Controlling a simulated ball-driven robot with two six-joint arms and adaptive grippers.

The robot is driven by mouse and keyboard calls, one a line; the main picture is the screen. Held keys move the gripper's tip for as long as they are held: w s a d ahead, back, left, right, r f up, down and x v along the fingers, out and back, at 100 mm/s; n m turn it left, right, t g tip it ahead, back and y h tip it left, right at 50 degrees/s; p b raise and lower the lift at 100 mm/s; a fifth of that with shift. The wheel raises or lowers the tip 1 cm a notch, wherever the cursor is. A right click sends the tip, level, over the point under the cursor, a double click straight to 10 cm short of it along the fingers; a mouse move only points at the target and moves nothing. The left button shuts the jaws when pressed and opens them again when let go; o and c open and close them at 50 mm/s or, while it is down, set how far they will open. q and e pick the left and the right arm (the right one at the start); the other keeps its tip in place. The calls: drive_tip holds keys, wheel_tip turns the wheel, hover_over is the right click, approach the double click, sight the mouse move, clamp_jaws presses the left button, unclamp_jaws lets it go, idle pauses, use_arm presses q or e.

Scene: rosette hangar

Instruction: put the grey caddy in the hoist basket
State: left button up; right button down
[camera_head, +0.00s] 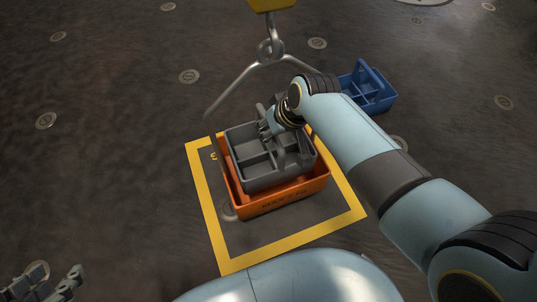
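The grey caddy (262,172) is a divided tray. It sits upright within the rim of the orange hoist basket (284,201), its walls showing above the basket's edge; I cannot tell if it rests on the basket floor. My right gripper (268,126) is at the caddy's handle, coming in from the right. Its fingertips blend with the dark grey handle, so whether they grip it is unclear. My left gripper (56,283) is at the lower left corner, partly cut off, with its fingers apart and empty, away from the basket.
The basket stands inside a yellow floor frame (205,207). Its bail runs up to a grey hook (270,50) under a yellow hoist block (271,4). A blue caddy (367,88) stands on the floor behind my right arm. The floor at left is clear.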

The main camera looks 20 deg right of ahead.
sight(269, 151)
wheel_tip(269, 151, down, 4)
drive_tip(key=shift+s+r+b, duration=0.1)
drive_tip(key=shift+r+b, duration=0.15)
drive_tip(key=shift+b, duration=0.7)
drive_tip(key=shift+f, duration=0.25)
drive_tip(key=shift+f+b, duration=0.2)
drive_tip(key=shift+b, duration=0.15)
drive_tip(key=shift+f, duration=0.4)
wheel_tip(269, 151, down, 3)
drive_tip(key=b, duration=0.2)
drive_tip(key=shift+b, duration=0.35)
use_arm(q)
drive_tip(key=w+d+r+m+t+h, duration=0.1)
drive_tip(key=w+d+r+t, duration=0.1)
drive_tip(key=w+r+t, duration=0.6)
wheel_tip(269, 151, up, 4)
drive_tip(key=t, duration=0.3)
drive_tip(key=shift+w+f+m+h, duration=0.2)
drive_tip(key=shift+m+h, duration=0.1)
drive_tip(key=shift+h, duration=0.1)
use_arm(e)
drive_tip(key=shift+r, duration=0.1)
use_arm(q)
drive_tip(key=shift+d, duration=0.1)
